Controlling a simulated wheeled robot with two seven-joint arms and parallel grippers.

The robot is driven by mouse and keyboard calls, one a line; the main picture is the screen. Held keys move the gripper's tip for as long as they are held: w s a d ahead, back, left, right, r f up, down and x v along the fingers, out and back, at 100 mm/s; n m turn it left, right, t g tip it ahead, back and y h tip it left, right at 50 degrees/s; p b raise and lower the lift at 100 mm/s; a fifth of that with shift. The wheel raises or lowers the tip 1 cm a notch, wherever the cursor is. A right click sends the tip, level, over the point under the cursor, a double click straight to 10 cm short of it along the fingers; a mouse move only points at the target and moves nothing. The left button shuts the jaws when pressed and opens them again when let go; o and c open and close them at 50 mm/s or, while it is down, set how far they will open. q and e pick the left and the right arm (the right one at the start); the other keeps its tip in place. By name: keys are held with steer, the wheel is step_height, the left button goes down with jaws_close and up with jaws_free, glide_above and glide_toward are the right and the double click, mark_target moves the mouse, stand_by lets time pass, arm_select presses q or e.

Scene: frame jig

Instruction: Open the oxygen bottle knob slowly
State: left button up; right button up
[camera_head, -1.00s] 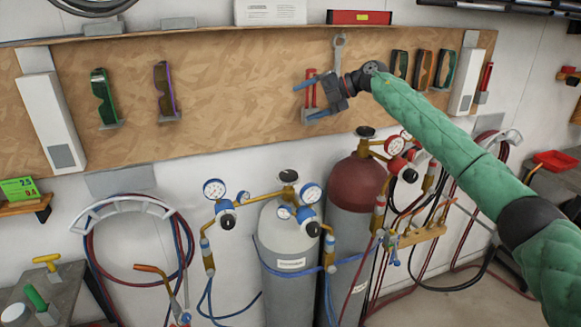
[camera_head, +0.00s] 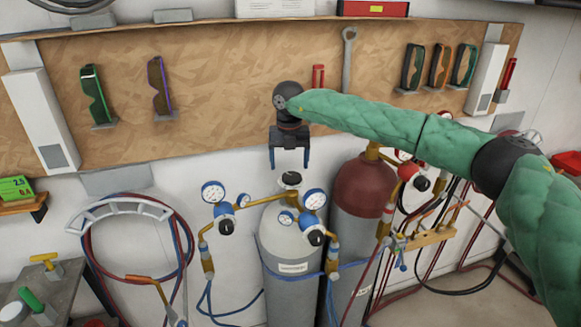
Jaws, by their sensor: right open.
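The oxygen bottle (camera_head: 285,240) is the grey-white cylinder at the centre, standing against the wall. Its dark knob (camera_head: 290,179) is on top, above the brass valve and blue-rimmed gauges. My right gripper (camera_head: 290,166) points down, just above the knob. Its two blue fingers are apart with nothing seen between them; whether they touch the knob cannot be told. My left gripper is not in view.
A red-topped bottle (camera_head: 361,188) stands close on the right with its own gauges. Blue-rimmed gauges (camera_head: 213,192) flank the oxygen bottle. Hoses hang on a rack (camera_head: 120,207) at left. A wooden tool board (camera_head: 215,75) is behind my right arm.

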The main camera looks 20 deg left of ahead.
mark_target(292, 175)
steer(key=f, duration=0.1)
steer(key=w+f+p, duration=0.1)
steer(key=f, duration=0.1)
steer(key=w+f, duration=0.1)
steer(key=shift+w+d+f, duration=0.15)
steer(key=shift+w+f, duration=0.05)
steer(key=shift+f+p, duration=0.3)
steer(key=shift+s+r, duration=0.15)
steer(key=shift+s, duration=0.5)
steer(key=shift+w+f, duration=0.3)
steer(key=shift+w, duration=0.2)
steer(key=shift+c, duration=0.8)
steer(key=c, duration=0.7)
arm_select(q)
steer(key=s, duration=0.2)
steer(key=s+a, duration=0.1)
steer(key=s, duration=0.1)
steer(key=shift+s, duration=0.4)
arm_select(e)
steer(key=shift+r, duration=0.1)
steer(key=shift+c, duration=0.6)
